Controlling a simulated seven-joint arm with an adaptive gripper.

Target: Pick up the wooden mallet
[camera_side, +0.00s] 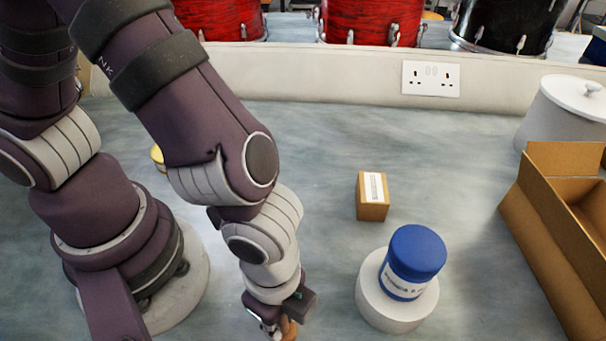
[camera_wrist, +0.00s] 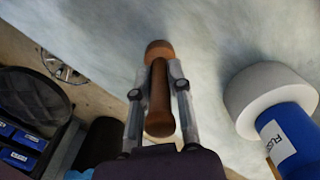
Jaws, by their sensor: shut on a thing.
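The rest of the mallet is hidden or out of frame there. I cannot tell whether the mallet touches the bench.
A blue-lidded tub (camera_side: 412,262) stands on a white round stand (camera_side: 369,302) right of my gripper. A small cardboard box (camera_side: 372,197) sits behind. An open carton (camera_side: 558,235) and a white lidded pot (camera_side: 563,108) are at right.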

